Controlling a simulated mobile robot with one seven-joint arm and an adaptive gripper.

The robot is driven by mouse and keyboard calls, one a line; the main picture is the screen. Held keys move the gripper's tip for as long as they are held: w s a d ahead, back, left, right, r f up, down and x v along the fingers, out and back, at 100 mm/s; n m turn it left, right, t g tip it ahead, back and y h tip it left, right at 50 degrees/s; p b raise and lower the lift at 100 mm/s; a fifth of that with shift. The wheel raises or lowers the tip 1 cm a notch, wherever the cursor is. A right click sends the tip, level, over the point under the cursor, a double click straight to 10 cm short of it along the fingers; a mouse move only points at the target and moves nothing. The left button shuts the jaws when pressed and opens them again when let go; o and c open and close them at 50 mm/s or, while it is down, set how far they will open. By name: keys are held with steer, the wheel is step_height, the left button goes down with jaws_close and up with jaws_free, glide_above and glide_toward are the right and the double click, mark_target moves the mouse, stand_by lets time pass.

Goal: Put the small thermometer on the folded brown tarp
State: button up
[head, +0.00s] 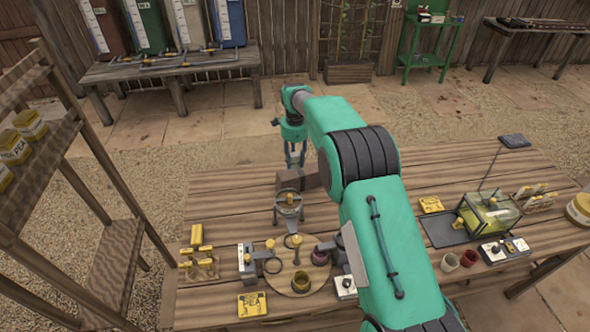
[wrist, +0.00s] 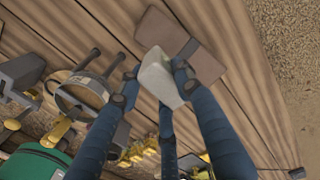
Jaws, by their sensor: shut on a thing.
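My gripper (head: 295,157) points down above the far part of the wooden bench. In the wrist view my gripper (wrist: 158,84) is shut on a small pale grey block-like thing, which I take for the small thermometer (wrist: 157,72). The folded brown tarp (head: 314,180) lies flat on the bench just below my gripper, partly hidden behind my arm in the head view. In the wrist view the tarp (wrist: 204,64) shows behind and beside the thermometer, which overlaps its near edge. I cannot tell whether they touch.
A grey clamp-like stand with a ring (head: 288,205) stands close in front of the tarp. Bare planks (head: 235,192) lie left of the tarp.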

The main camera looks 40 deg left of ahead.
mark_target(295, 169)
stand_by(0.3)
steer(key=shift+f, duration=2.45)
steer(key=shift+f, duration=0.15)
steer(key=o, duration=1.2)
step_height(295, 169, up, 12)
steer(key=shift+r+p, duration=0.1)
steer(key=shift+p, duration=0.25)
steer(key=shift+r, duration=0.1)
